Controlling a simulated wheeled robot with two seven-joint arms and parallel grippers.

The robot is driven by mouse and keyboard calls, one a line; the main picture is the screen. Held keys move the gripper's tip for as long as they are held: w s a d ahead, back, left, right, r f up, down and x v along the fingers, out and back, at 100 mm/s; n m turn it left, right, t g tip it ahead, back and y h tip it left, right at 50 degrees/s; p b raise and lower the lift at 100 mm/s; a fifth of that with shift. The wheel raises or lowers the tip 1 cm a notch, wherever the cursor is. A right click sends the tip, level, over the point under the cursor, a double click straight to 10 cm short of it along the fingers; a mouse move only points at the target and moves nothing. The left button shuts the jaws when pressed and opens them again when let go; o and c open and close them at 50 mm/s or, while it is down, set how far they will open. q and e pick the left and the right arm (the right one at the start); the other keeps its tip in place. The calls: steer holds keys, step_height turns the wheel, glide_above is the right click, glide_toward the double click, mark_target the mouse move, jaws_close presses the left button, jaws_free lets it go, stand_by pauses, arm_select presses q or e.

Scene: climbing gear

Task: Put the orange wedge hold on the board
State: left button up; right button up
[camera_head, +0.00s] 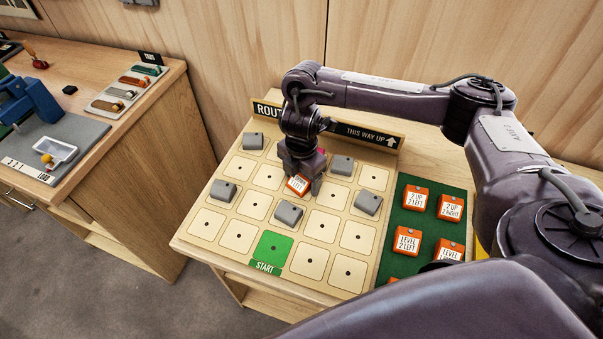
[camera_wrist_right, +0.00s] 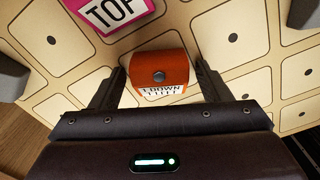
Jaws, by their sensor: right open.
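An orange wedge hold (camera_head: 298,184) with a white label is at the upper middle of the pale board (camera_head: 208,224). In the right wrist view the wedge hold (camera_wrist_right: 160,68) shows a grey bolt and a label starting "1 DOWN". My right gripper (camera_head: 303,188) points down over the board, its fingers apart on either side of the hold; the wrist view shows small gaps beside it. I cannot tell whether the hold rests fully flat on its tile. A pink TOP tile (camera_wrist_right: 113,12) lies beyond it. My left gripper is out of view.
Several grey holds (camera_head: 289,213) sit on the board's tiles. A green START tile (camera_head: 273,249) is at the front edge. A green mat (camera_head: 394,226) on the right carries several other labelled orange holds (camera_head: 407,241). A side bench (camera_head: 150,104) with tools stands at left.

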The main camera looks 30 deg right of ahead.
mark_target(301, 177)
step_height(301, 177, up, 12)
steer(key=p, duration=0.3)
steer(key=shift+r, duration=0.15)
stand_by(0.5)
